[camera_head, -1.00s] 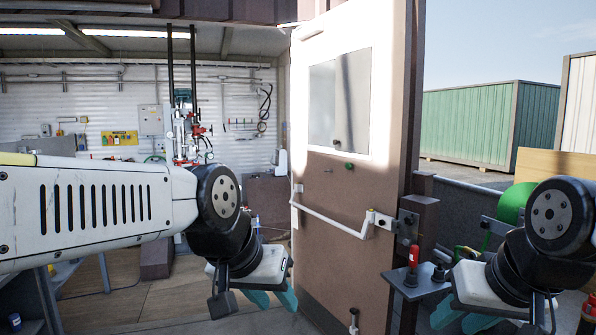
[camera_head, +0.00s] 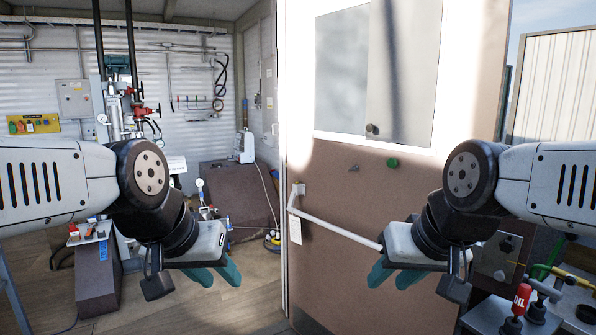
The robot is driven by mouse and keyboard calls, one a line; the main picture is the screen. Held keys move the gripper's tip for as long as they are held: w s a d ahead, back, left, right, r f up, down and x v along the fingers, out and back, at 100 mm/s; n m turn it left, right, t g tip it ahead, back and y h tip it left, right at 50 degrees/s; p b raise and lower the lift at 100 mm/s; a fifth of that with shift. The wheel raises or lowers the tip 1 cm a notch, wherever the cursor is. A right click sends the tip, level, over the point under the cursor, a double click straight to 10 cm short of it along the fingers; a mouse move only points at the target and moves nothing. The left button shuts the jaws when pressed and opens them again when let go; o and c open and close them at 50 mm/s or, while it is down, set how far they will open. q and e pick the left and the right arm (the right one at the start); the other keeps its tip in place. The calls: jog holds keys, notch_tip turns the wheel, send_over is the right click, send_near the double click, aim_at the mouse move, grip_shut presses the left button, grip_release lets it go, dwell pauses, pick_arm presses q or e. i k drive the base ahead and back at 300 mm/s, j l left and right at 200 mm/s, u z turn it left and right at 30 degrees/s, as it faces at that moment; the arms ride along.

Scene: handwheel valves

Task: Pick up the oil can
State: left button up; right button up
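The oil can (camera_head: 521,300) is a small red can marked OIL with a dark lower part. It stands upright on a dark metal shelf (camera_head: 490,317) at the lower right, beyond and below my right forearm. My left gripper (camera_head: 213,274) hangs in the left middle of the view, far from the can, with its teal fingers apart and empty. My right gripper (camera_head: 394,277) is in front of the door, left of the can and apart from it. Its teal fingers are also spread and empty.
A brown door (camera_head: 345,215) with a white push bar (camera_head: 335,229) fills the centre. Dark fittings (camera_head: 537,309) stand close beside the can. A workshop with red-handled valves (camera_head: 138,110) and a brown block (camera_head: 237,190) lies at the left. Floor shows between block and door.

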aim_at(523, 293)
jog(key=i+j, duration=0.45)
jog(key=i, duration=1.6)
jog(key=z, duration=3.1)
jog(key=i+l+u, duration=0.1)
jog(key=i+u, duration=0.35)
jog(key=k, duration=0.1)
